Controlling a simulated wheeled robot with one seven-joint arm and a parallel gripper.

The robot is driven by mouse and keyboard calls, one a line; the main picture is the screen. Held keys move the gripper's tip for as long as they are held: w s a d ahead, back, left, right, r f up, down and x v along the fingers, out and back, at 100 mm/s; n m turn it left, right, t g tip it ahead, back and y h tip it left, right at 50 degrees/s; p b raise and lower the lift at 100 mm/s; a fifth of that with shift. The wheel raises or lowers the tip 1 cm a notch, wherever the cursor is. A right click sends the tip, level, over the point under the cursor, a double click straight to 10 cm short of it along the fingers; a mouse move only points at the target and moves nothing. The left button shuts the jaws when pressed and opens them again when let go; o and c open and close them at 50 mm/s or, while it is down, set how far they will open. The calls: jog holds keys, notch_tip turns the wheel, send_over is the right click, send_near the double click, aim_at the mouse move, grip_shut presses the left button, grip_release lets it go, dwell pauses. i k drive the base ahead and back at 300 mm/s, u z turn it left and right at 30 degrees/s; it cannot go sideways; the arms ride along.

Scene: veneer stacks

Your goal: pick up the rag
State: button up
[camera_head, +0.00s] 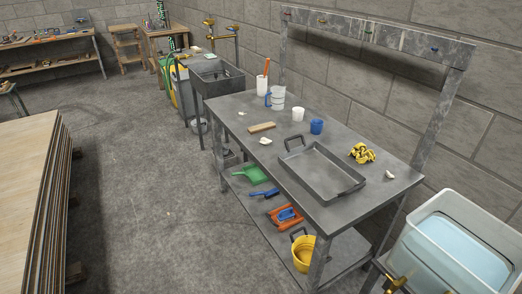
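A crumpled yellow cloth-like bundle with dark patches (362,153) lies on the right part of the grey metal workbench top (345,212), behind the metal tray; it may be the rag, but it is too small to be sure. A small pale lump (265,141) lies left of the tray, and another pale lump (390,174) lies near the bench's right end. I cannot tell whether either is cloth.
The grey tray (322,172) with raised handles takes up the bench's front right. A water-filled tub (455,245) is at right, stacked boards (28,190) at left. The floor between is clear.

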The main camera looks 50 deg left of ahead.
aim_at(360, 151)
jog(key=u, duration=1.65)
jog(key=i, duration=1.5)
